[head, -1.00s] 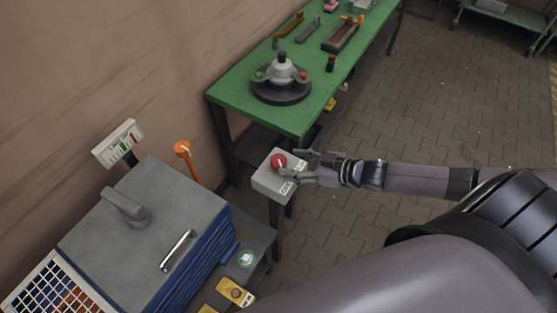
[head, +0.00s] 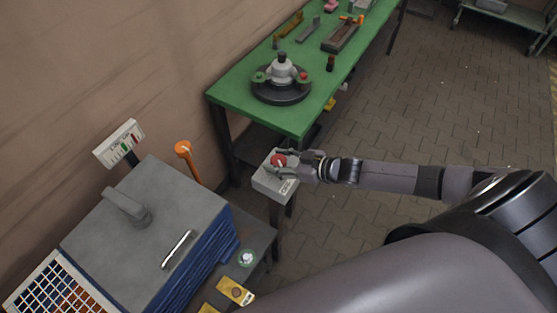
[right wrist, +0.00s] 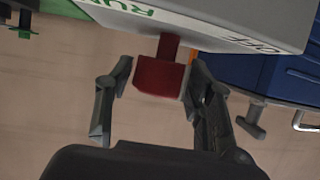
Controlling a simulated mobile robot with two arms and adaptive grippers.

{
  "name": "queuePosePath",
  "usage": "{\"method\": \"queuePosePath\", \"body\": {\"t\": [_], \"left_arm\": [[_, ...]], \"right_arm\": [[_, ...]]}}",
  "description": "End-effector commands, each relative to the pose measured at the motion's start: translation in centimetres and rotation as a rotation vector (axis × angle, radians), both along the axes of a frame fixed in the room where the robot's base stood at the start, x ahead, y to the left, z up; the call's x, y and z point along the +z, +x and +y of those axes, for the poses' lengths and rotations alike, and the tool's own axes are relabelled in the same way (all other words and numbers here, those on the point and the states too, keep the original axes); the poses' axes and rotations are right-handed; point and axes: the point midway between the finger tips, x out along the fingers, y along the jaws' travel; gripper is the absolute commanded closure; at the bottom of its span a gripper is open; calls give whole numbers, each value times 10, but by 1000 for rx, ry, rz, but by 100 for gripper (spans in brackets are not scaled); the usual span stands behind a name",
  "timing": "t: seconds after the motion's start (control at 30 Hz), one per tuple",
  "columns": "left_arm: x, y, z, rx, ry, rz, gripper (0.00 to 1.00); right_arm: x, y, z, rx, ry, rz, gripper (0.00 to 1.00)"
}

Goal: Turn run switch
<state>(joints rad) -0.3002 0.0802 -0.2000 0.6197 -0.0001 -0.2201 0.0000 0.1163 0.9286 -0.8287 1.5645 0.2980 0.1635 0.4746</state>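The run switch is a grey box (head: 270,184) with a red knob (head: 278,158), standing on a post between the blue machine and the green table. In the right wrist view the box (right wrist: 215,22) bears the words RUN in green and OFF, and the red knob (right wrist: 158,78) sticks out on a short shaft. My right gripper (head: 281,163) is at the knob, its fingers on either side of it. In the right wrist view the right finger is close against the knob and a small gap shows at the left finger. My left gripper is out of view.
A blue and grey machine (head: 145,235) with a lever and handle stands at the lower left, an orange-topped post (head: 183,149) behind it. A green table (head: 240,92) with a round fixture (head: 281,88) is beyond the switch. The paved floor (head: 440,110) to the right is clear.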

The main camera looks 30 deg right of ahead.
Motion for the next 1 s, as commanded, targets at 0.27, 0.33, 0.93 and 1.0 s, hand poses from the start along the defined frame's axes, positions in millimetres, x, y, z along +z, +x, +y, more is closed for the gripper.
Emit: {"method": "queuePosePath", "body": {"t": [0.27,0.33,0.93,1.0], "left_arm": [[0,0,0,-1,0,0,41],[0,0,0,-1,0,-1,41],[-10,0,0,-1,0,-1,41],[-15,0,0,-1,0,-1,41]], "right_arm": [[0,0,0,0,0,0,72],[0,0,0,0,0,0,77],[-1,2,-2,63,-6,-4,90],[-1,2,-2,96,-7,-5,90]]}}
